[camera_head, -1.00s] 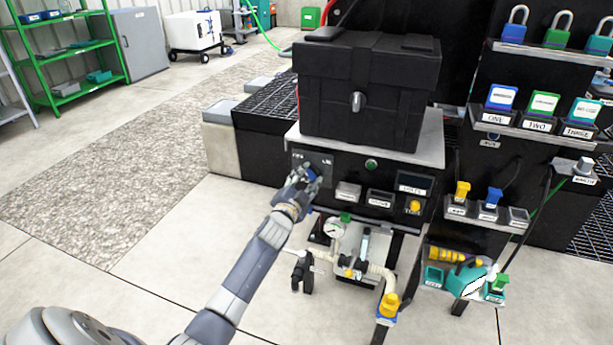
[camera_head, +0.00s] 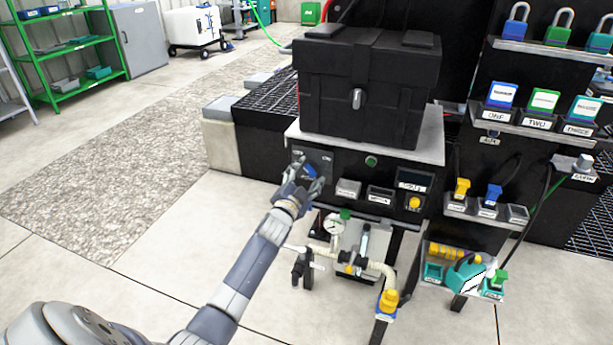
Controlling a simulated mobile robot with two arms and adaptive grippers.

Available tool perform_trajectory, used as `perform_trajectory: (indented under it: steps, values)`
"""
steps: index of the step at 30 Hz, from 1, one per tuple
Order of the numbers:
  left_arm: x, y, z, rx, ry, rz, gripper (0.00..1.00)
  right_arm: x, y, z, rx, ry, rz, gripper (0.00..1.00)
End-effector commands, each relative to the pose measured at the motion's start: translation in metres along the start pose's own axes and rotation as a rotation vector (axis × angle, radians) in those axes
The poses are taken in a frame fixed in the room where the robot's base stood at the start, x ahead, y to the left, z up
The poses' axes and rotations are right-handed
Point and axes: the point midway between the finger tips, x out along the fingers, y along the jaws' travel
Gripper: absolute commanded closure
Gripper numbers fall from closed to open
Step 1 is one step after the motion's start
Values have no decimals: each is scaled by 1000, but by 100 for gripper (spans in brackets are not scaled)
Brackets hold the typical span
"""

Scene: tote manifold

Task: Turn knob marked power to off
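The blue power knob (camera_head: 309,171) sits on the dark control panel (camera_head: 327,159) at the left of the machine's front, below the black tote. Small labels flank it, too small to read. The knob's blue handle looks tilted, and my fingers partly hide it. My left gripper (camera_head: 307,184) is right in front of the knob, with its fingers spread apart around its lower side. It appears open and not closed on the knob; whether a finger touches it I cannot tell. My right gripper is not in view.
A black tote (camera_head: 365,90) stands on the grey shelf above the panel. A green button (camera_head: 371,161) and a yellow knob (camera_head: 414,203) are to the right. A gauge (camera_head: 333,226) and pale pipes are below. Open floor lies to the left.

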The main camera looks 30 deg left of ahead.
Motion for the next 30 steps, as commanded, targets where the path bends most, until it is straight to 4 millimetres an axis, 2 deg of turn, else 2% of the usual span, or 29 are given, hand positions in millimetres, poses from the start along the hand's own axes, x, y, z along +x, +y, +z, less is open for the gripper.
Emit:
perform_trajectory:
  steps: [6,11,24,30]
  values:
    - [-2,0,0,2,0,0,42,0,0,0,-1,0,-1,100]
    - [-15,1,1,2,-1,1,42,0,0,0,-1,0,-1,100]
    - [-91,1,1,1,-1,1,42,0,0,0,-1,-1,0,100]
    - [-114,1,0,0,0,1,42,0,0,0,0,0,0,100]
